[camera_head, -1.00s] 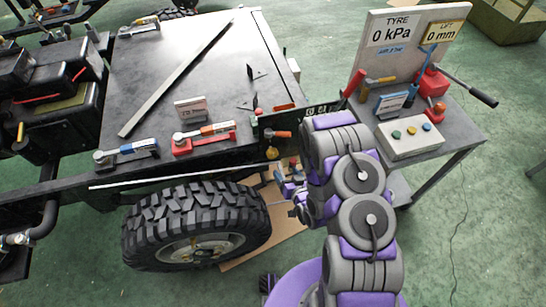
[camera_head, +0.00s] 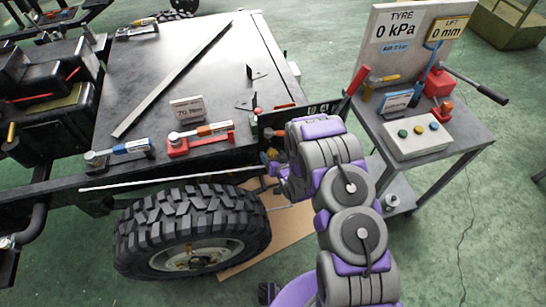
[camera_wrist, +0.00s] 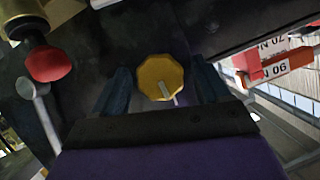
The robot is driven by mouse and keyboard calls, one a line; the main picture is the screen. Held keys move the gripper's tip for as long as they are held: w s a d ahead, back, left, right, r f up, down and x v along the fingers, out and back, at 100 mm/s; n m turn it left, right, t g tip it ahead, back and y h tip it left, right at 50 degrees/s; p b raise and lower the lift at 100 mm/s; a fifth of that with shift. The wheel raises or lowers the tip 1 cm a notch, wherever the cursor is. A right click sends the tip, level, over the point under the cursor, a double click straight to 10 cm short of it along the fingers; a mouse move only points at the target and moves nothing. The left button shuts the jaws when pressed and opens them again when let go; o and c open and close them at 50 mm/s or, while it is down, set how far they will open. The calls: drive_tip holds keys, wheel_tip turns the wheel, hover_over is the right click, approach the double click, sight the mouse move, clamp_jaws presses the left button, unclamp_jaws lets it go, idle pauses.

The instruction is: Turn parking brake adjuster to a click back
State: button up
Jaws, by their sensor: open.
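A yellow faceted knob (camera_wrist: 157,76) with a pale pointer line, which looks like the parking brake adjuster, sits on a dark panel in the wrist view. My gripper (camera_wrist: 163,86) is open, with one dark blue finger to each side of the knob. Gaps seem to show at the sides, but I cannot tell how far the fingers reach past it. In the head view, my gripper (camera_head: 270,163) is at the vehicle's rear edge, just right of the top of the wheel. My arm hides much of that area.
A red knob (camera_wrist: 48,63) on a brass stem stands left of the gripper. A red part (camera_wrist: 275,68) lies to the right. The large tyre (camera_head: 190,230) is beside my arm. A trolley (camera_head: 455,135) with a button box (camera_head: 416,135) stands on the right.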

drive_tip(key=shift+w+a, duration=0.1)
drive_tip(key=shift+w, duration=0.2)
drive_tip(key=shift+c, duration=0.2)
drive_tip(key=c, duration=0.9)
